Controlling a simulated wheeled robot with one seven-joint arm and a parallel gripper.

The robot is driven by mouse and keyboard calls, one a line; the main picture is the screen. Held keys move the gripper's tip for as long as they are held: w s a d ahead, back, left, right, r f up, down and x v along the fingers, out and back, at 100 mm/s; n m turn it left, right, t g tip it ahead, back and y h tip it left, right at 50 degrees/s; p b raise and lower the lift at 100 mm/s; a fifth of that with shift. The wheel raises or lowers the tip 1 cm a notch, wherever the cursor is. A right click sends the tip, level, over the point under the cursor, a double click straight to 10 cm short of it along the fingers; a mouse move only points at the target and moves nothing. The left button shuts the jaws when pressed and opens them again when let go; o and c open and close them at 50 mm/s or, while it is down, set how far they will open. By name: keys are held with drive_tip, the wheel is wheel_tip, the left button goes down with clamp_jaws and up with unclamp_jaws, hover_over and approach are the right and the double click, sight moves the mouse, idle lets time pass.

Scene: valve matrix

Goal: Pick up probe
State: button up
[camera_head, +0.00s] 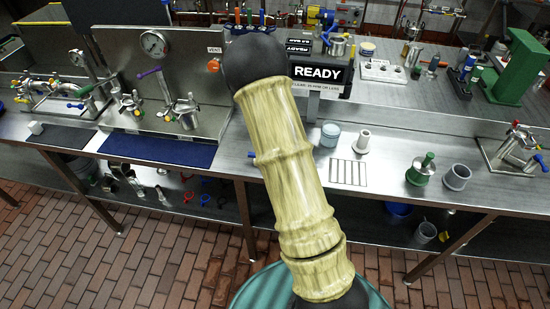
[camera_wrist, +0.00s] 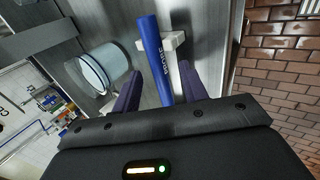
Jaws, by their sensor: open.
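The probe is a dark blue cylinder (camera_wrist: 155,55) with white lettering, in the wrist view. It rests against a small white holder (camera_wrist: 175,41) above the steel bench. My gripper (camera_wrist: 160,74) has two purple fingers, spread apart. The probe lies between them, nearer the right finger in the picture, and its lower end runs down to the gripper body. I cannot tell whether either finger touches it. In the head view my pale yellow arm hides the gripper and most of this spot. A small blue end (camera_head: 251,154) shows left of the arm and may be the probe.
A light blue jar (camera_wrist: 105,68) stands close left of the fingers; it also shows in the head view (camera_head: 330,134). The bench's front edge is close.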

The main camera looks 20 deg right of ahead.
clamp_jaws()
drive_tip(key=shift+r, duration=0.1)
wheel_tip(320, 180, up, 10)
idle(0.6)
idle(0.5)
